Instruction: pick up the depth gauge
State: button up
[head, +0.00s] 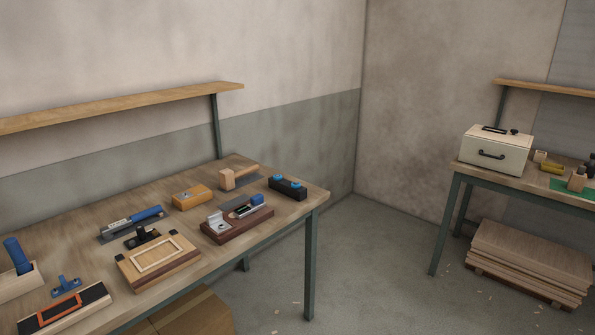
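I cannot tell for certain which thing is the depth gauge. One candidate is a small blue and grey tool (249,206) with a dark face, lying on a dark red wooden block (237,228) near the right front of the left workbench. A pale grey piece (216,221) sits beside it on the same block. Another candidate is a small blue T-shaped tool (66,285) at the left front of the bench. My gripper is not in view, and nothing is seen touching either tool.
A second bench with a cream case (495,151) stands right; floor between is open.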

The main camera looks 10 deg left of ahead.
aim_at(258, 202)
jog(key=i+j, duration=0.15)
jog(key=i, duration=0.5)
jog(key=i+j+u, duration=0.1)
jog(key=i, duration=0.5)
jog(key=i+j, duration=0.2)
jog(key=i, duration=0.45)
jog(key=j+u, duration=0.05)
